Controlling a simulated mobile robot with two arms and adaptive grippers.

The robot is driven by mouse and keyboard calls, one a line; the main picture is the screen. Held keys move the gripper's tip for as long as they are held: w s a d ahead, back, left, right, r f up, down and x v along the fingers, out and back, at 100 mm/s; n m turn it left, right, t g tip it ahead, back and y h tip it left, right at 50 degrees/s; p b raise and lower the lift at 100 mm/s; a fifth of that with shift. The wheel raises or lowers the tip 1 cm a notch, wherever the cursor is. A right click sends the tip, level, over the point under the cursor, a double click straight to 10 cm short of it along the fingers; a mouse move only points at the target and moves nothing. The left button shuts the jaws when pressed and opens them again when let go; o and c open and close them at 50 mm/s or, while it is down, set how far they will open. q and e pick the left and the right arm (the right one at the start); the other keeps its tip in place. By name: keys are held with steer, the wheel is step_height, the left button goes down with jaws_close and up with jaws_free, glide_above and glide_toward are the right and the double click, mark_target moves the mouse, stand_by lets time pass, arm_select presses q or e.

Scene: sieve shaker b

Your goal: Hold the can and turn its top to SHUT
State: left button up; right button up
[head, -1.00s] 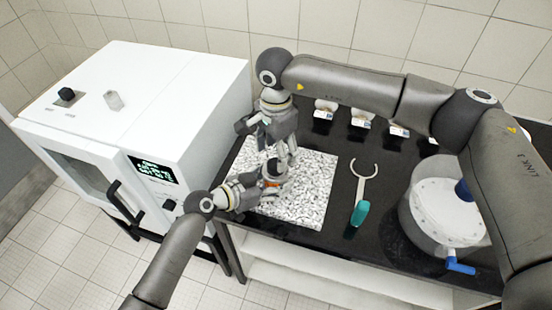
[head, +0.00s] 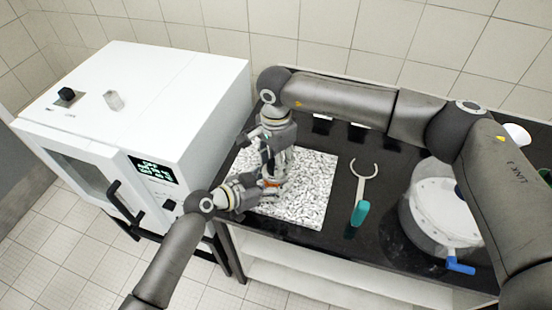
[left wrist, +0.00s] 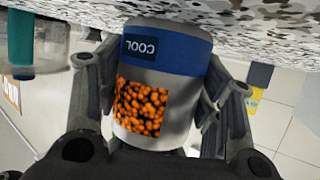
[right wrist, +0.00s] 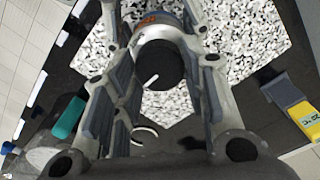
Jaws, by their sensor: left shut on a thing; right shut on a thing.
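The can (left wrist: 165,60) is grey with a blue band reading COOL and a patch of orange pieces. It appears upside down in the left wrist view, its blue end close to the speckled mat. My left gripper (head: 264,190) is shut around its side. In the right wrist view the can's top is a dark round cap (right wrist: 158,66) with a white mark line. My right gripper (head: 273,172) comes from above and is shut on this top, a finger on each side. Lettering around the cap is too small to read. In the head view the grippers hide most of the can.
The speckled mat (head: 312,190) lies on a black bench. A white oven (head: 150,100) stands at left. A hooked tool with a teal handle (head: 360,212) lies right of the mat. A white drum (head: 440,212) with a blue handle stands further right.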

steer(key=shift+m, duration=0.3)
steer(key=m, duration=0.3)
steer(key=shift+m, duration=0.4)
steer(key=m, duration=0.4)
steer(key=shift+m, duration=0.3)
steer(key=m, duration=0.8)
steer(key=shift+m, duration=0.6)
steer(key=o, duration=1)
steer(key=shift+r, duration=0.1)
step_height(320, 180, up, 12)
steer(key=shift+f, duration=0.1)
